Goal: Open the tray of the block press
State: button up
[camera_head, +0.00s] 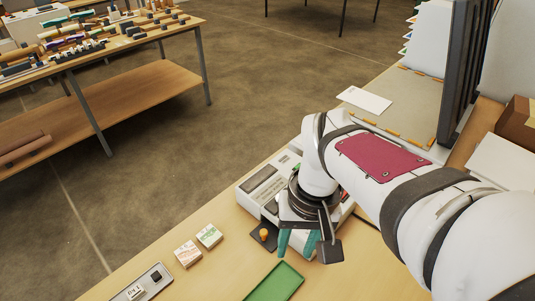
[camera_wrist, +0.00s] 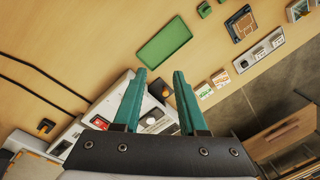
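A white machine (camera_head: 262,188), which I take to be the block press, stands on the wooden table, partly hidden behind my arm. A dark plate with an orange knob (camera_head: 264,235) sits at its front; I take this to be its tray but cannot tell how far out it is. My gripper (camera_head: 297,246) is over the machine's front, to the right of the knob, with teal fingers pointing down. In the wrist view my gripper (camera_wrist: 160,74) is open and empty, its fingers apart. The white machine (camera_wrist: 152,116) shows between and behind the fingers.
A green tray (camera_head: 275,284) lies in front of the machine. Two small boxes, one (camera_head: 188,254) and another (camera_head: 209,236), lie to its left. A grey device (camera_head: 145,284) is farther left. A dark upright panel (camera_head: 464,70) stands at the back right.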

jog(key=w+a+f+n, duration=0.1)
jog(key=w+a+n, duration=0.15)
jog(key=w, duration=0.45)
jog(key=n+h, duration=0.1)
jog(key=n, duration=0.4)
send_near(264, 232)
notch_tip(264, 232, down, 7)
jog(key=shift+f, duration=0.7)
grip_shut()
